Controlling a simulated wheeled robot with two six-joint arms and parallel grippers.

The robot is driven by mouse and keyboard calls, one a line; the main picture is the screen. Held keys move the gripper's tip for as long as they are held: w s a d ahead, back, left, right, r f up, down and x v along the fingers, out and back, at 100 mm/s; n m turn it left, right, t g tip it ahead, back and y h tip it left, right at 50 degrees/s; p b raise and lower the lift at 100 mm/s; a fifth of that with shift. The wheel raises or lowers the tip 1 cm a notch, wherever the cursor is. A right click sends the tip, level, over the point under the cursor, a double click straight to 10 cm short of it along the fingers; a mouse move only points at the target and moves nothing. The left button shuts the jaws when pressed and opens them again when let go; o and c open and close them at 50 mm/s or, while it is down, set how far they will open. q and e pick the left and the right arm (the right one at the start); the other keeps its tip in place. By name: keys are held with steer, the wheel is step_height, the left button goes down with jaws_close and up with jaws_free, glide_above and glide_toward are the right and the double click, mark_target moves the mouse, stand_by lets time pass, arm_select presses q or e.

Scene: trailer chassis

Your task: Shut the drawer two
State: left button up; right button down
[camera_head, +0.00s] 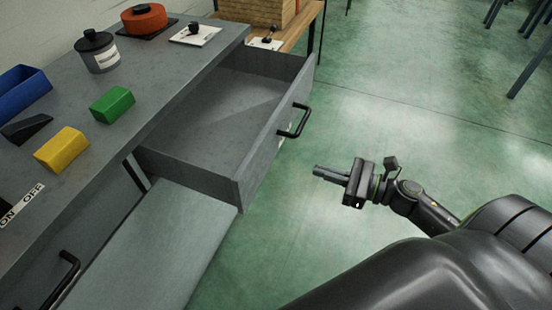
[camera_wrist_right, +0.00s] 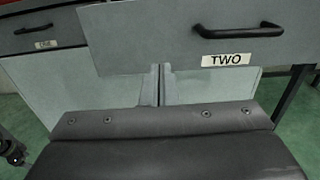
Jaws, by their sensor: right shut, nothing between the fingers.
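Drawer two (camera_head: 262,152) is a grey drawer standing well out from the bench in the head view, with an empty inside. Its black bar handle (camera_head: 295,121) is on the front face. In the right wrist view the drawer front (camera_wrist_right: 150,35) shows with a "TWO" label (camera_wrist_right: 228,60) under the handle (camera_wrist_right: 238,31). My right gripper (camera_head: 318,171) is shut and empty. It is in front of the drawer, apart from it, below and to the right of the handle in the head view. My left gripper is not in view.
The grey bench top (camera_head: 150,75) holds a yellow block (camera_head: 62,149), a green block (camera_head: 112,104), a blue bin (camera_head: 22,92) and a dark jar (camera_head: 97,52). A second drawer, with a handle (camera_head: 62,280), is closed at lower left.

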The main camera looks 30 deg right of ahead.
mark_target(267, 154)
steer(key=p+x, duration=0.3)
steer(key=x, duration=0.7)
steer(key=shift+w+a+r, duration=0.15)
steer(key=shift+w, duration=0.1)
steer(key=shift+w+a+p, duration=0.4)
steer(key=shift+w+a, duration=0.05)
steer(key=shift+w, duration=0.05)
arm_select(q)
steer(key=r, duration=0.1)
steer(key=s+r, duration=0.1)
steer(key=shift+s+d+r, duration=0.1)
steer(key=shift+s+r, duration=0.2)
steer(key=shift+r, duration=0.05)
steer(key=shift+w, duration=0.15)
